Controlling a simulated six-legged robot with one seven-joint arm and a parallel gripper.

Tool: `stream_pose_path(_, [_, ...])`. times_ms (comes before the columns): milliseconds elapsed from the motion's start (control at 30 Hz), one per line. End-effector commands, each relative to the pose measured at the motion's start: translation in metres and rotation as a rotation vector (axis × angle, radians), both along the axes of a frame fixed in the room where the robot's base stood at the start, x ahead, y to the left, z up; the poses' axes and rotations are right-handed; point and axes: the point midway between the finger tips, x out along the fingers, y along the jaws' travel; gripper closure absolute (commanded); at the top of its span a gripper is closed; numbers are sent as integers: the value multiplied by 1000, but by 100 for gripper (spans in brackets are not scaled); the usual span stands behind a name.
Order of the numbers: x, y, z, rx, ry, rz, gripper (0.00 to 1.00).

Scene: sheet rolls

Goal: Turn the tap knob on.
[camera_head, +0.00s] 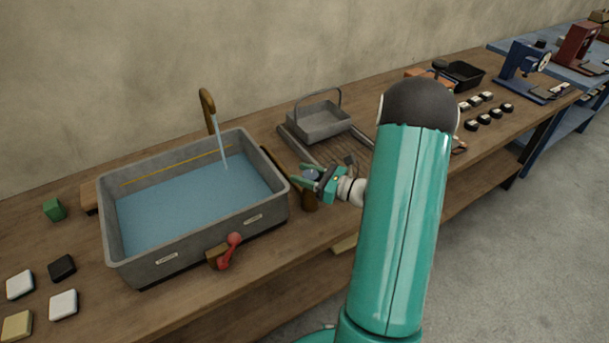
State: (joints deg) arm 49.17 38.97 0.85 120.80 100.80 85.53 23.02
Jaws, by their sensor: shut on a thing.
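The tap (208,104) is a brown curved spout behind the grey basin (197,244). A pale stream of water (220,145) falls from it into the basin, which holds blue water. My gripper (304,175) is just right of the basin's right wall. Its teal fingers are shut on a small blue-grey round piece, apparently the tap knob (311,174). The fingers partly hide this piece. A dark brown upright part (309,202) shows just below it; I cannot tell how they join.
A grey tray with a handle (319,121) stands on a rack behind my gripper. White and black blocks (62,268) and a green cube (54,209) lie left. My arm covers part of the bench at right.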

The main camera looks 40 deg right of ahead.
Motion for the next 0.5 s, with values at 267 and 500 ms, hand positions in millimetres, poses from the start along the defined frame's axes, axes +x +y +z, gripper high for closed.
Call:
stream_pose_path(267, [0, -3, -1, 3, 6, -260, 81])
stream_pose_path(500, [0, -6, -2, 2, 6, -481, 81])
